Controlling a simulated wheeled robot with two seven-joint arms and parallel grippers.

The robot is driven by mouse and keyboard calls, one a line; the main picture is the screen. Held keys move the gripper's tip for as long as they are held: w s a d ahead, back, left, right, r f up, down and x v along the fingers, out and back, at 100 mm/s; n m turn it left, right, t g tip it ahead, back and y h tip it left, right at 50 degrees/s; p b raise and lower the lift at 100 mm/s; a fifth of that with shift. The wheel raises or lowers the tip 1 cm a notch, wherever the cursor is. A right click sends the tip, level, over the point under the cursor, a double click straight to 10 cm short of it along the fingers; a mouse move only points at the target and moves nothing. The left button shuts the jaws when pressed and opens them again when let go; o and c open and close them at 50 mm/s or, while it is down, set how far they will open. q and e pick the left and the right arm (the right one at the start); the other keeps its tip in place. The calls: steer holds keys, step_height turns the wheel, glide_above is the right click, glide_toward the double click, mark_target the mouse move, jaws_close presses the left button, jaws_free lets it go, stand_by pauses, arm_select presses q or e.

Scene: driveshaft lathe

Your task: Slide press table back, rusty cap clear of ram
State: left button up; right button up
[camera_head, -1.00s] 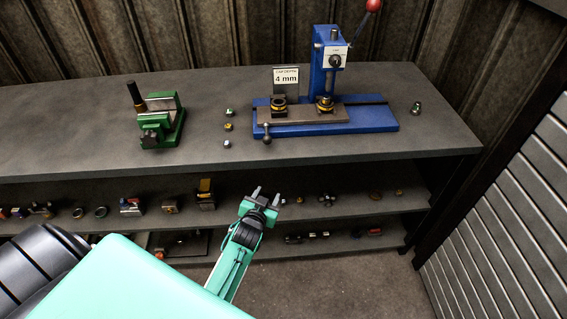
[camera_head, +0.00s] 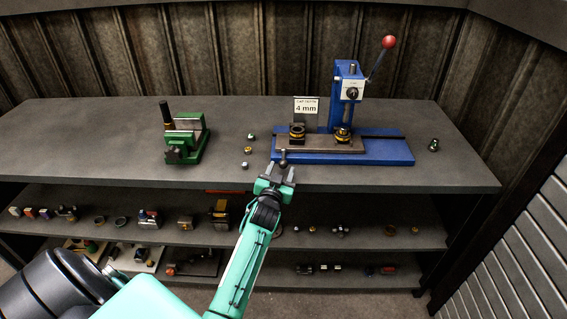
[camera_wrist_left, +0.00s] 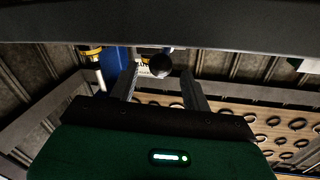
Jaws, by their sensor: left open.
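The blue press (camera_head: 345,110) stands on the bench, with a red-knobbed lever up at its right. Its flat brownish-grey sliding table (camera_head: 320,146) carries two dark holders with yellow rings. One holder (camera_head: 343,135) sits under the ram; the other (camera_head: 297,131) is at the left, before the depth sign. A rusty cap cannot be told apart at this size. A dark ball knob (camera_head: 283,157) is at the table's left front. My left gripper (camera_head: 280,169) is open at this knob. In the left wrist view the knob (camera_wrist_left: 160,65) shows between the two fingers, not gripped.
A "4 mm" sign (camera_head: 306,106) stands behind the left holder. Several small parts (camera_head: 248,150) lie left of the press, beside a green vise (camera_head: 185,135). Another part (camera_head: 433,145) is at the right. A shelf (camera_head: 380,240) with small parts lies below the bench.

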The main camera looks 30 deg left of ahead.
mark_target(282, 167)
arm_select(q)
steer(key=shift+x, duration=2)
steer(key=shift+c, duration=0.2)
jaws_close()
